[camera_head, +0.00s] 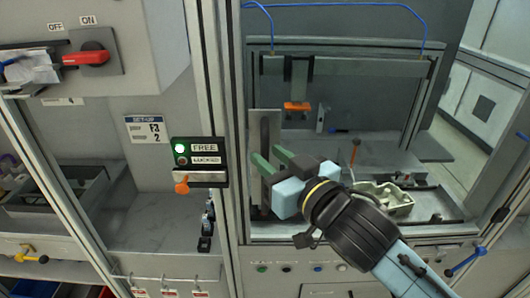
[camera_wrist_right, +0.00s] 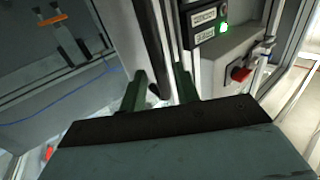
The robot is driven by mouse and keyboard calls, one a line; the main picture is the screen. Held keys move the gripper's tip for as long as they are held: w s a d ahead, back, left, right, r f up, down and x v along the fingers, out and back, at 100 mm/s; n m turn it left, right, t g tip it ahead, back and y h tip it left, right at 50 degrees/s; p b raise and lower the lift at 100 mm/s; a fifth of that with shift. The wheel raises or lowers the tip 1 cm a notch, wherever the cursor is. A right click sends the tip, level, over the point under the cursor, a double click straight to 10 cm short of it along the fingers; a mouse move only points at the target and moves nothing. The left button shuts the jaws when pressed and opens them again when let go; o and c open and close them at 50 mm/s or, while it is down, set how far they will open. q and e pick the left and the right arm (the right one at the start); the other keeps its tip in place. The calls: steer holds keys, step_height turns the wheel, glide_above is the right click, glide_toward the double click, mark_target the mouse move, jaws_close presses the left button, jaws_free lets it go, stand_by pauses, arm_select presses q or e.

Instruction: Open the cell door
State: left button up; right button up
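The cell door's dark vertical handle (camera_head: 265,132) is on a grey plate (camera_head: 256,122) at the left edge of the cell front, beside the metal post. My right gripper (camera_head: 270,159) reaches to this handle from the right, its two green fingers apart. In the right wrist view the dark handle bar (camera_wrist_right: 152,45) runs between the spread fingers (camera_wrist_right: 160,90), with a gap on the left side. Whether a finger touches it is unclear. The door looks closed against the post. A lock panel (camera_head: 198,152) shows a green light beside FREE; LOCKED looks unlit. My left gripper is out of view.
An orange knob (camera_head: 182,186) sits under the lock panel, close left of the post. Inside the cell are a pale metal casting (camera_head: 385,196) and an orange-tipped tool (camera_head: 297,106).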

steer(key=shift+x, duration=1.2)
steer(key=shift+c, duration=0.4)
jaws_close()
